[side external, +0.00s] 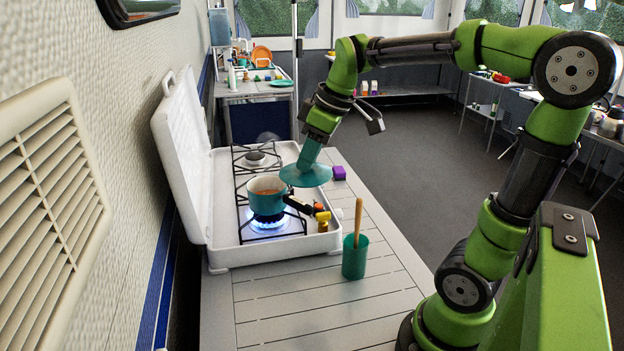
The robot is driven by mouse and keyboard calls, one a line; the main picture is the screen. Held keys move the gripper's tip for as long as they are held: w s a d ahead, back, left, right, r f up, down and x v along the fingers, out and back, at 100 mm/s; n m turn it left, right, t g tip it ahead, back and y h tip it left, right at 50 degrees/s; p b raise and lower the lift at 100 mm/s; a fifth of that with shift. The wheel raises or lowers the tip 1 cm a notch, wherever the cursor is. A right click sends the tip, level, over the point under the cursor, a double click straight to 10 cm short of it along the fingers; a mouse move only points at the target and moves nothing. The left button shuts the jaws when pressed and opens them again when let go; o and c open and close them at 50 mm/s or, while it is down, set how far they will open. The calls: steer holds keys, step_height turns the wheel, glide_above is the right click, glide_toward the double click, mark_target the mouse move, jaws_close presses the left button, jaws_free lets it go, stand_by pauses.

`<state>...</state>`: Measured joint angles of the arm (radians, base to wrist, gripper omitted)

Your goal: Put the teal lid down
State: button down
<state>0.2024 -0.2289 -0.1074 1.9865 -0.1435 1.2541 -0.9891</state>
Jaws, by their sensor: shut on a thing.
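The teal lid (306,176) is held in the air, roughly level, just right of the teal pot and at about the height of its rim or a little above. My gripper (314,146) points down and is shut on the lid from above; its fingertips are hard to make out against the teal. The teal pot (266,203) stands uncovered on the front burner of the white camp stove, with orange-brown contents. A blue flame shows under it. Its dark handle points right, below the lid.
The white stove (228,263) has its cover upright at the left. A teal cup (355,257) with a wooden utensil stands in front. The slatted table (290,310) is clear at the near end.

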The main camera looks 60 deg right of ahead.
steer(key=a+n+g+y, duration=0.1)
steer(key=a+n+y, duration=0.1)
steer(key=a+n, duration=0.35)
step_height(320, 180, down, 25)
steer(key=shift+w+f, duration=0.1)
steer(key=shift+f, duration=0.1)
steer(key=shift+f+m, duration=0.2)
steer(key=shift+m, duration=0.05)
steer(key=c, duration=1)
jaws_free()
steer(key=shift+o, duration=0.2)
steer(key=shift+r, duration=0.15)
